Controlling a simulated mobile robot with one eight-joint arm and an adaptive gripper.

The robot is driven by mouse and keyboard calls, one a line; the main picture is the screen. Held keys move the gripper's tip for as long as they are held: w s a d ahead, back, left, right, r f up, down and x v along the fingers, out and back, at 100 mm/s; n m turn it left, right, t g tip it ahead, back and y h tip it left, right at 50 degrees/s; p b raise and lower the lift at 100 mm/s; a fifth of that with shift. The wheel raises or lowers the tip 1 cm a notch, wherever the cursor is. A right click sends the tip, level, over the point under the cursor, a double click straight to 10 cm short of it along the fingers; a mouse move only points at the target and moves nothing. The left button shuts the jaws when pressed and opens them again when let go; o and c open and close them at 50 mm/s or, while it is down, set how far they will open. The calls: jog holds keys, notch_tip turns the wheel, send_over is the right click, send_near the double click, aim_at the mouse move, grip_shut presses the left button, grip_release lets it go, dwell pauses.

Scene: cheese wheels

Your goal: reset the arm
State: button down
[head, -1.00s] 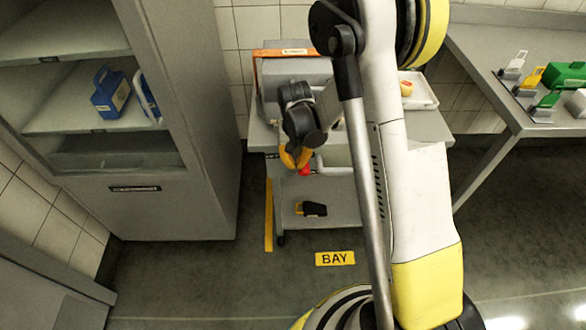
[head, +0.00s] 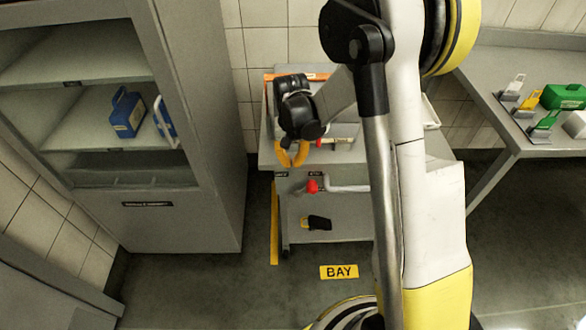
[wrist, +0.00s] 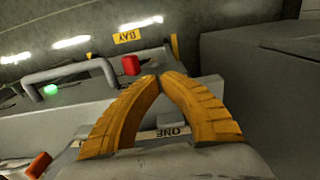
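My gripper (head: 292,165) hangs over the front edge of the grey trolley (head: 350,215). My arm is bent and hides part of the trolley's right side.
A grey cabinet (head: 190,190) with blue cases (head: 127,112) stands left. A bench (head: 480,70) with scrapers and a green box (head: 563,96) stands right. A black-and-yellow item (head: 317,223) lies on the trolley's lower shelf. A BAY sign (head: 339,271) marks open floor in front.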

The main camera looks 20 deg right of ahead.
jog(key=shift+a+r+p, duration=0.1)
jog(key=shift+r+p, duration=0.2)
jog(key=shift+r, duration=1)
jog(key=s+a+r+n+t, duration=0.1)
jog(key=s+r+t, duration=0.1)
jog(key=s+r, duration=0.55)
jog(key=s+r+n+t, duration=0.1)
jog(key=s+r+t, duration=0.3)
jog(key=r, duration=0.6)
jog(key=s+r+n+t, duration=0.1)
jog(key=s, duration=0.7)
jog(key=shift+s+a+r+n, duration=0.25)
jog(key=shift+s+r+n, duration=0.05)
